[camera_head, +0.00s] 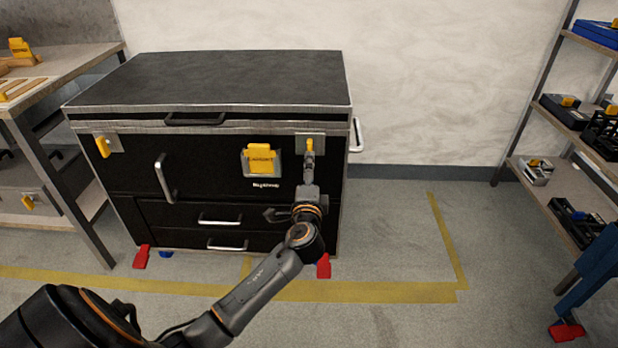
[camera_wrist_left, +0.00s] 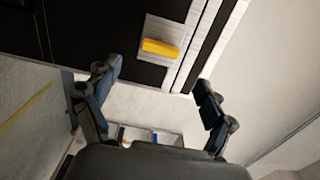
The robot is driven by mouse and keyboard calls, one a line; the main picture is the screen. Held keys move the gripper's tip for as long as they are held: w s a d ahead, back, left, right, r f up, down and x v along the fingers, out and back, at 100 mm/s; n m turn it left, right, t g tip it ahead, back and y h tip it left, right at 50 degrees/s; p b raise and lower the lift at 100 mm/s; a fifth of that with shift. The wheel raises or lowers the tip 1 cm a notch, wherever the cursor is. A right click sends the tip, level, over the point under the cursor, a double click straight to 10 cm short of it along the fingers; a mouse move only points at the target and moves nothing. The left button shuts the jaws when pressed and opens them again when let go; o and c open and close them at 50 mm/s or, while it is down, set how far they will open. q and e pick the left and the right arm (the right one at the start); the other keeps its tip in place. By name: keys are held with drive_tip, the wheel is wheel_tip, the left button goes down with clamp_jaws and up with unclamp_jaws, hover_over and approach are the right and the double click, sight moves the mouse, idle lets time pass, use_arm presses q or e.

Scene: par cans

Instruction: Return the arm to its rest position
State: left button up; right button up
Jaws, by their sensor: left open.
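My left arm (camera_head: 255,290) reaches from the lower left toward the right part of the black case. My left gripper (camera_head: 297,190) is in front of the case, below and near the yellow latch (camera_head: 310,146) at its upper right. In the left wrist view its two fingers (camera_wrist_left: 158,88) are spread wide with nothing between them. The same yellow latch, on its metal plate, shows beyond the fingers in that view (camera_wrist_left: 160,47). I cannot tell the exact gap between fingers and latch. My right gripper is not in view.
The black case (camera_head: 210,80) has its lid down, metal handles and red feet. A workbench (camera_head: 75,60) stands at its left. A shelf rack (camera_head: 565,180) with boxes stands at the right. The floor between case and rack, marked with yellow tape (camera_head: 445,240), is clear.

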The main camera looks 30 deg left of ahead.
use_arm(q)
drive_tip(key=shift+v, duration=0.95)
